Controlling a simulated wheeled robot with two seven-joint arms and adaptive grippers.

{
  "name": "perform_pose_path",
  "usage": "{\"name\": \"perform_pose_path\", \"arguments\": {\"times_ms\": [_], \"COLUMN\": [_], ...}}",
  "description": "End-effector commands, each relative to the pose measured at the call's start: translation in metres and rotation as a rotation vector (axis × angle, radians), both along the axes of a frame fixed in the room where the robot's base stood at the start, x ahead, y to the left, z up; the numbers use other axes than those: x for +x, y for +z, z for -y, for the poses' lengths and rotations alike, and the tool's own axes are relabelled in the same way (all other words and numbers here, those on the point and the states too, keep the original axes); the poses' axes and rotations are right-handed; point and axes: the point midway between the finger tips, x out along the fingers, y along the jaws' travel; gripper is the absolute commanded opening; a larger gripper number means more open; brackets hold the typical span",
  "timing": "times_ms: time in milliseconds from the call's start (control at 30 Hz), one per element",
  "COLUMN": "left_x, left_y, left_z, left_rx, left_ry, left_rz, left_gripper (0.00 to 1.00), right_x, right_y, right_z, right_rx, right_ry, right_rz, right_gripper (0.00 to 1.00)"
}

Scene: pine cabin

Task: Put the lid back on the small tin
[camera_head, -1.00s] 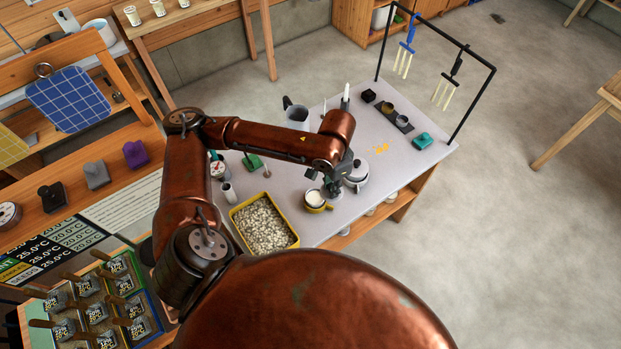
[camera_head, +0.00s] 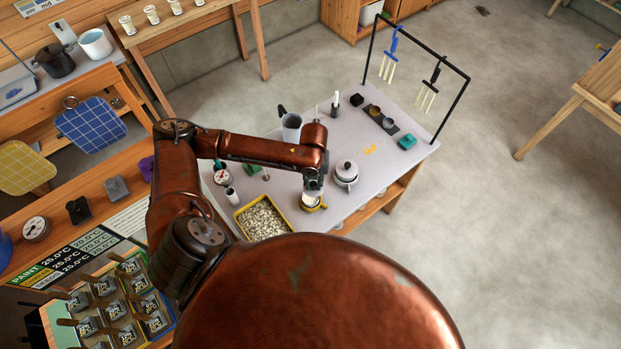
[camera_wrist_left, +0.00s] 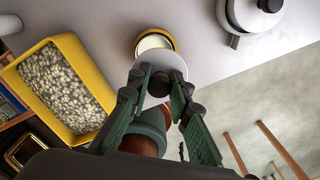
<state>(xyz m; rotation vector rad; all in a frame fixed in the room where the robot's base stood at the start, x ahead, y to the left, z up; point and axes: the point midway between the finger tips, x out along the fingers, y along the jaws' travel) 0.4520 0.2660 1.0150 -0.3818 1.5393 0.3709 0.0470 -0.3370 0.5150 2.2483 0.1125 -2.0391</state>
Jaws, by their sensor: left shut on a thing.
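The small yellow tin (camera_head: 316,208), with white contents, stands on the grey table near its front edge. In the left wrist view the tin (camera_wrist_left: 141,37) shows just beyond my fingertips, its mouth open and partly covered from sight. My left gripper (camera_head: 313,187) is over the tin, pointing down. In the left wrist view its green fingers (camera_wrist_left: 158,88) are shut on a pale round lid (camera_wrist_left: 172,62). The lid is between the camera and the near side of the tin's mouth; whether they touch I cannot tell. My right gripper is out of view.
A yellow tray of pale pellets (camera_head: 262,220) stands left of the tin. A silver pot with a black knob (camera_head: 346,173) stands close on the right. A grey jug (camera_head: 291,127) is behind. A black rack (camera_head: 417,58) stands at the table's far right end.

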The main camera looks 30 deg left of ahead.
Motion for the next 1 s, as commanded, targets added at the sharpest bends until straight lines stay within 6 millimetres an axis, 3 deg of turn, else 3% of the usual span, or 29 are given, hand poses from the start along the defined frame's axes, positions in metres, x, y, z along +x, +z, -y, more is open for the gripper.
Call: {"name": "perform_pose_path", "arguments": {"times_ms": [200, 367, 667, 1000], "left_x": [-0.002, -0.002, -0.003, -0.003], "left_y": [-0.003, -0.006, -0.021, -0.049], "left_z": [-0.008, -0.009, -0.010, -0.010], "left_rx": [0.008, 0.009, 0.009, 0.009], "left_ry": [-0.255, -0.309, -0.310, -0.310], "left_rz": [0.002, 0.003, 0.003, 0.003], "left_gripper": [0.02, 0.02, 0.02, 0.02], "right_x": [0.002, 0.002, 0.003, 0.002], "right_y": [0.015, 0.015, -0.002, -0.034], "right_z": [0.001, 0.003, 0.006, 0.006], "right_rx": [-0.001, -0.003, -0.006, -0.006], "right_ry": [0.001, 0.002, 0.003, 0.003], "right_rz": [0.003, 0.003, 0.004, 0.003], "right_gripper": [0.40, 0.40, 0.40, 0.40]}}
